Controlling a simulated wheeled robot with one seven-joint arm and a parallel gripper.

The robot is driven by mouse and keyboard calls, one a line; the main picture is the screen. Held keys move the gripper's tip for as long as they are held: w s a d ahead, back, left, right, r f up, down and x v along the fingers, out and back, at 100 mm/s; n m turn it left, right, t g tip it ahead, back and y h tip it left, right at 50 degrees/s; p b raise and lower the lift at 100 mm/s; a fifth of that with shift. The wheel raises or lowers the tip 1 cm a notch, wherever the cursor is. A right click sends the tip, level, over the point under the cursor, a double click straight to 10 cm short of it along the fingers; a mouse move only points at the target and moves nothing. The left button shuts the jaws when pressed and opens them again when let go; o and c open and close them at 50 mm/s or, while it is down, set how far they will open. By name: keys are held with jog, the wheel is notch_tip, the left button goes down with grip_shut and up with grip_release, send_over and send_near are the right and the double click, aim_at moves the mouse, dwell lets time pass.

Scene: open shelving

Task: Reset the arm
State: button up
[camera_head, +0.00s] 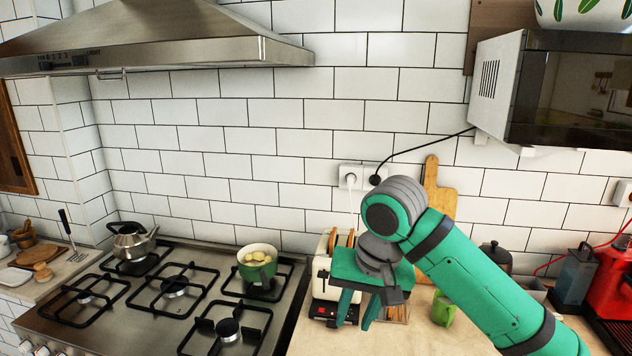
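My arm reaches in from the lower right, green with grey joints, and bends down at its wrist. My gripper (355,322) hangs below the wrist in front of the toaster (322,285), over the counter. Its two green fingers point down with a gap between them, and I see nothing held there. The gripper hides part of the toaster, and I cannot tell whether they touch.
A gas stove (165,300) holds a kettle (132,242) and a green pot (257,262). A green mug (443,309) stands beside my arm. A microwave (560,90) hangs at upper right, a range hood (150,40) at upper left. A cutting board (440,190) leans behind my arm.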

jog(key=w+a+f+t+y, duration=0.2)
jog(key=a+y, duration=0.1)
jog(key=a, duration=0.3)
jog(key=w+a+f+n+t+y, duration=0.1)
jog(key=w+a+f+y, duration=0.15)
jog(key=a, duration=0.45)
jog(key=w+a+f+t+y, duration=0.2)
jog(key=a+y, duration=0.2)
jog(key=a, duration=0.2)
notch_tip(320, 180, down, 8)
jog(key=s+a+m+t, duration=0.1)
jog(key=a+m+t, duration=0.1)
jog(key=m+t, duration=0.4)
jog(key=s+d+f+m+t+h, duration=0.1)
jog(key=s+d+f+h, duration=0.3)
jog(key=s+f, duration=0.5)
jog(key=s+d+f+m+t+h, duration=0.1)
jog(key=s+d+f+t+h, duration=0.1)
jog(key=s+f+h, duration=0.5)
jog(key=s+d+n, duration=0.4)
jog(key=s, duration=0.9)
jog(key=s+d+f+n+g, duration=0.1)
jog(key=s+d+n, duration=0.2)
jog(key=s, duration=1)
jog(key=shift+s+d+n, duration=0.15)
jog(key=shift+d+n, duration=0.2)
jog(key=shift+n, duration=0.35)
